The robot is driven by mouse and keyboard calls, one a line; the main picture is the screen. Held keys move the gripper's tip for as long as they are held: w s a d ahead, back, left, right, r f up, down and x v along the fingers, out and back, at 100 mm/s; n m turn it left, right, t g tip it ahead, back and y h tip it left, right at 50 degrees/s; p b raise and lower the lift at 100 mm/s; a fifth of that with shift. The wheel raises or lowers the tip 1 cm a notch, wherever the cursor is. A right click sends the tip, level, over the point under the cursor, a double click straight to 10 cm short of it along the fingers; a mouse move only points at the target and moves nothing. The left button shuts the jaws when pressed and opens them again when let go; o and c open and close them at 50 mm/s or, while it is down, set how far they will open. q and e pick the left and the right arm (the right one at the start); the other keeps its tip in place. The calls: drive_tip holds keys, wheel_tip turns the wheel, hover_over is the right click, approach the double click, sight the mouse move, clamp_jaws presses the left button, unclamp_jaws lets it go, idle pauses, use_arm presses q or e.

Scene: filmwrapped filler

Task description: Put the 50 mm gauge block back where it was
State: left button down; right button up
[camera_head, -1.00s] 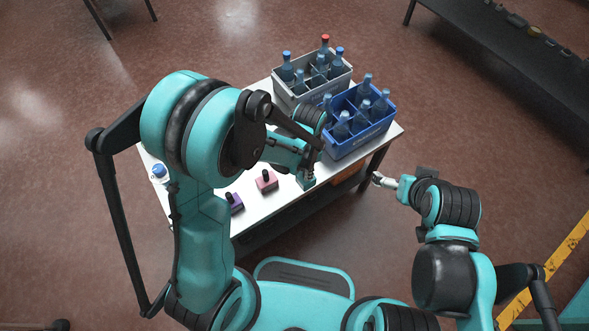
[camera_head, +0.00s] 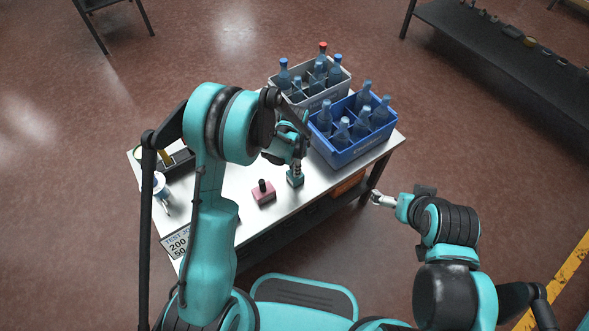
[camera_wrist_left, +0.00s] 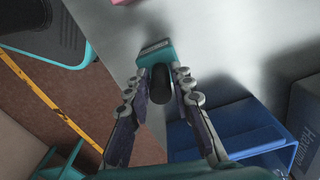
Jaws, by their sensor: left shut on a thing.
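My left gripper (camera_head: 296,168) is shut on the black knob of a teal block (camera_head: 295,180), in front of the blue crate. In the left wrist view the teal block (camera_wrist_left: 156,52) has a pale label too small to read, and the knob (camera_wrist_left: 161,82) is between the fingers. I cannot tell whether the block touches the table. A pink block (camera_head: 263,193) with a black knob stands to its left on the white table (camera_head: 235,180). No 50 mm mark is readable on either block. My right gripper (camera_head: 380,199) is beyond the table's right edge, too small to judge.
A blue crate (camera_head: 345,156) and a grey crate (camera_head: 312,103) with bottles stand at the table's back right. At the left are a dark tray (camera_head: 180,165), a blue-and-white item (camera_head: 158,184) and a card (camera_head: 178,243) reading "200" and "50". Bare table surrounds the pink block.

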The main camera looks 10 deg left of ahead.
use_arm(q)
drive_tip(key=shift+f, duration=0.2)
drive_tip(key=c, duration=1.3)
unclamp_jaws()
drive_tip(key=shift+r, duration=0.1)
